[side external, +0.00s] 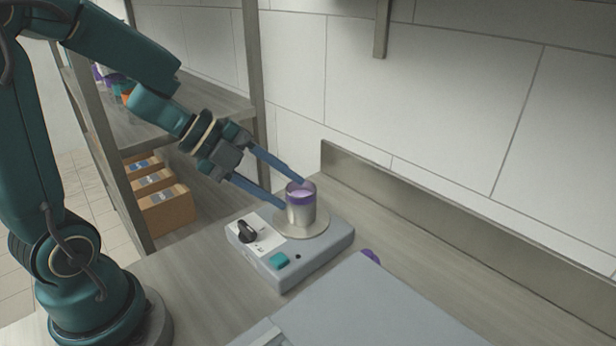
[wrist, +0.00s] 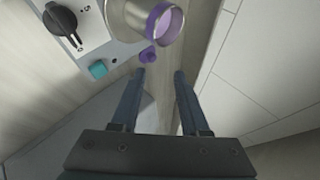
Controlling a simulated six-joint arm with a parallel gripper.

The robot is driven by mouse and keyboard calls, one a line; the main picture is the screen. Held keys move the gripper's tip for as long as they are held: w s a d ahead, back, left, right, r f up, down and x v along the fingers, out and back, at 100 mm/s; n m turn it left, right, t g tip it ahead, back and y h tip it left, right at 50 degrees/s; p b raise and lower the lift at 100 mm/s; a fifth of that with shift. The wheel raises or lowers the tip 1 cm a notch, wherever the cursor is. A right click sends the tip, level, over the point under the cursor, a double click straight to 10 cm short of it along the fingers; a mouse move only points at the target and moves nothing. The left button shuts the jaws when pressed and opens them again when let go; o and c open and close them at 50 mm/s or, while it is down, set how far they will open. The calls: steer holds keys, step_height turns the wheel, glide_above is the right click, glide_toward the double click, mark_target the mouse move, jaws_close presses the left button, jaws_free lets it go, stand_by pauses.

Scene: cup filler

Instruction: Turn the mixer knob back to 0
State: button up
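The mixer (side external: 318,262) is a grey box with a white panel on the counter. Its black knob (side external: 247,232) sits on that panel; in the wrist view the knob (wrist: 60,19) is at the top left, and I cannot read its setting surely. A metal cup (side external: 301,213) with a purple band and pale purple contents stands upright on the mixer's round plate. My gripper (side external: 294,194) is open, its two blue fingers apart near the cup's upper part, away from the knob. In the wrist view nothing is between the fingertips (wrist: 160,73); the cup (wrist: 125,17) lies beyond them.
A teal button (side external: 279,260) is beside the knob on the mixer. A small purple object (side external: 371,256) lies behind a large grey surface (side external: 370,305) at the front right. Cardboard boxes (side external: 165,208) stand on the shelf at left. The counter is clear toward the back right.

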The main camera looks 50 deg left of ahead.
steer(key=w+a+r+n+t+y, duration=0.1)
steer(key=w+a+y, duration=0.2)
steer(key=a+y, duration=0.35)
steer(key=w+a+r+n+y, duration=0.1)
steer(key=w+a+n+y, duration=0.1)
steer(key=a+y, duration=0.45)
steer(key=g+h, duration=0.7)
steer(key=g, duration=0.2)
glide_above(246, 226)
steer(key=f, duration=0.4)
steer(key=shift+s+a+f, duration=0.15)
steer(key=shift+a+f, duration=0.1)
steer(key=shift+d+f, duration=0.2)
steer(key=shift+d, duration=0.05)
steer(key=shift+f, duration=2.45)
